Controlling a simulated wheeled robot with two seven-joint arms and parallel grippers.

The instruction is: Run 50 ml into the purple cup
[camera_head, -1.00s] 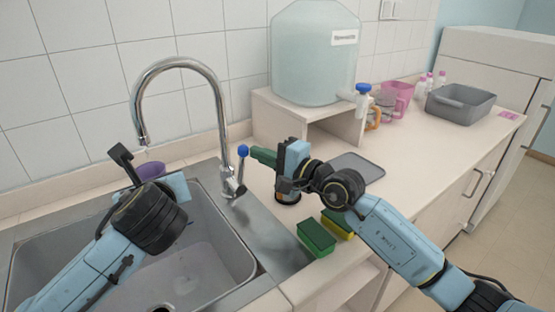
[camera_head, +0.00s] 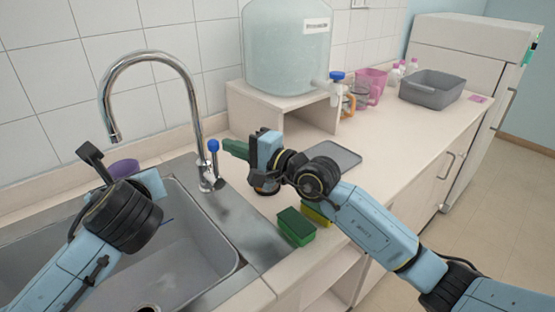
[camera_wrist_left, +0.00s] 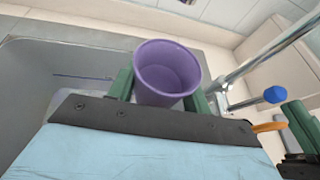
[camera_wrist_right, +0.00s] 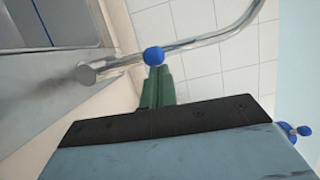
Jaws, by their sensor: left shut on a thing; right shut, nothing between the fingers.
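The purple cup (camera_wrist_left: 168,72) is upright between the green fingers of my left gripper (camera_wrist_left: 165,88), which is shut on it. No liquid shows inside. In the head view the cup (camera_head: 123,168) is partly hidden by my left gripper and appears just below the faucet spout (camera_head: 115,137). No water stream shows. My right gripper (camera_wrist_right: 158,88) is shut and empty. Its green fingertips are close to the blue knob (camera_head: 213,146) of the faucet lever; the knob (camera_wrist_right: 153,55) lies at their tips in the right wrist view. I cannot tell whether they touch.
The sink basin (camera_head: 190,262) is below my left arm. A large water tank (camera_head: 285,55) with a blue-handled tap stands on a wooden stand (camera_head: 252,110).

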